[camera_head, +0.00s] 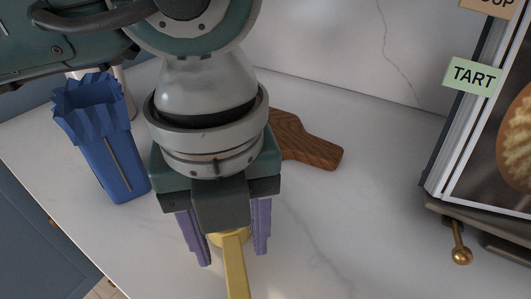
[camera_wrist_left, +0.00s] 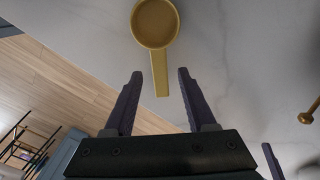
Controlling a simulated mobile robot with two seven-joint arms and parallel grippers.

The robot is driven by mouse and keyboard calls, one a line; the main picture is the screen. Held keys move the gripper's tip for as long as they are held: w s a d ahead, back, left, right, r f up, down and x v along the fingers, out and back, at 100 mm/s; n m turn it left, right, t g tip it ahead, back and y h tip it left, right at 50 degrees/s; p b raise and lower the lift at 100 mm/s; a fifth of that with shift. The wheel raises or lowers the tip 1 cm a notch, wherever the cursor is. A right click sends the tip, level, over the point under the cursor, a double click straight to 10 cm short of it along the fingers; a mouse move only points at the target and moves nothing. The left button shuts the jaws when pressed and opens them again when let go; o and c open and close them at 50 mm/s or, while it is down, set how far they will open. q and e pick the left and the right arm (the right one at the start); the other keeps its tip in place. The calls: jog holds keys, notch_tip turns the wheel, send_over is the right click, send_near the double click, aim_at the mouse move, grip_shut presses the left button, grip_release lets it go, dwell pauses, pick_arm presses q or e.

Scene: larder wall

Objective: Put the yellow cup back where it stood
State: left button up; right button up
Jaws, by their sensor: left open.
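The yellow cup (camera_head: 235,268) has a long flat handle. In the head view its bowl is mostly hidden behind my left gripper (camera_head: 233,256), and the handle points toward the bottom edge. In the left wrist view the round bowl of the cup (camera_wrist_left: 156,23) shows past the fingertips, on the pale marble top. Its handle reaches down toward the gap between the open purple fingers of my left gripper (camera_wrist_left: 159,74). I see no finger closed on it. A dark purple strip at the lower right of the wrist view may be a finger of my right gripper (camera_wrist_left: 271,160).
A blue crinkled vase-like container (camera_head: 110,150) stands left of my arm. A brown wooden board (camera_head: 310,145) lies behind the gripper. At right stand a TART sign (camera_head: 473,76), a framed case and a brass knob (camera_head: 461,256). The marble counter (camera_head: 360,230) between is clear.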

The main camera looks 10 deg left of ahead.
aim_at(233, 261)
pick_arm(q)
notch_tip(233, 261, up, 10)
jog(key=shift+r, duration=0.15)
jog(key=shift+s, duration=0.1)
dwell(0.3)
